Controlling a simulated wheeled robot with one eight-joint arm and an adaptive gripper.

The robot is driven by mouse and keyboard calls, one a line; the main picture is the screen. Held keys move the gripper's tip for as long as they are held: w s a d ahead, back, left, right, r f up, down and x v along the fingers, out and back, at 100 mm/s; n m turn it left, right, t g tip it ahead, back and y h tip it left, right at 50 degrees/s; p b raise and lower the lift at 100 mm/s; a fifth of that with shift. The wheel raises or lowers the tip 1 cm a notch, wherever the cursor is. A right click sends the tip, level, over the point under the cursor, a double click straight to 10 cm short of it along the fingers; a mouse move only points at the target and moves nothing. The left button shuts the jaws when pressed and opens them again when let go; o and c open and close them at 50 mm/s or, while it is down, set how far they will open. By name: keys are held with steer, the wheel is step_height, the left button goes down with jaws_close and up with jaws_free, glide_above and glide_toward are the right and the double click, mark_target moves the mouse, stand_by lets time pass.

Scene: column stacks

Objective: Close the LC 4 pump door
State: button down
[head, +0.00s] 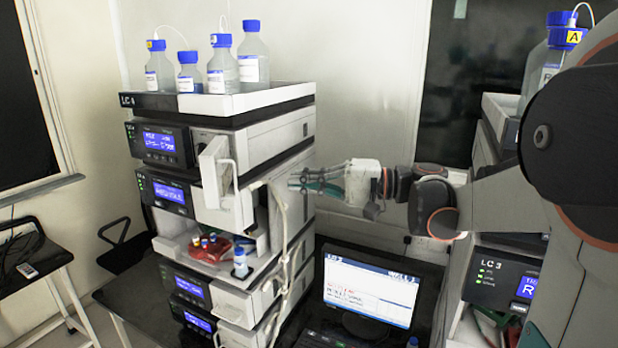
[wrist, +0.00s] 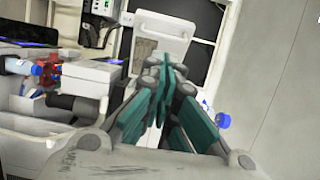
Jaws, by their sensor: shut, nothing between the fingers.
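The LC 4 stack (head: 222,106) stands left of centre in the head view, with its label on the top tray. A white door panel (head: 212,172) sticks out from the front of its upper part, so it stands open. A white panel (wrist: 163,22) with a beige patch shows beyond my fingers in the wrist view; it looks like the same door. My gripper (head: 293,183) is to the right of the door, near the stack's right side and apart from the door in the head view. Its teal-padded fingers (wrist: 161,75) are shut and empty.
Pale tubing (head: 284,225) hangs down the stack's front right. Bottles (head: 222,65) stand in the top tray. A red vial tray (head: 210,248) sits in an open bay below the door. A monitor (head: 370,288) and the LC 3 stack (head: 505,275) are at right.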

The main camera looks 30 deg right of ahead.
steer(key=p+x, duration=0.1)
steer(key=x, duration=0.9)
steer(key=shift+a, duration=0.15)
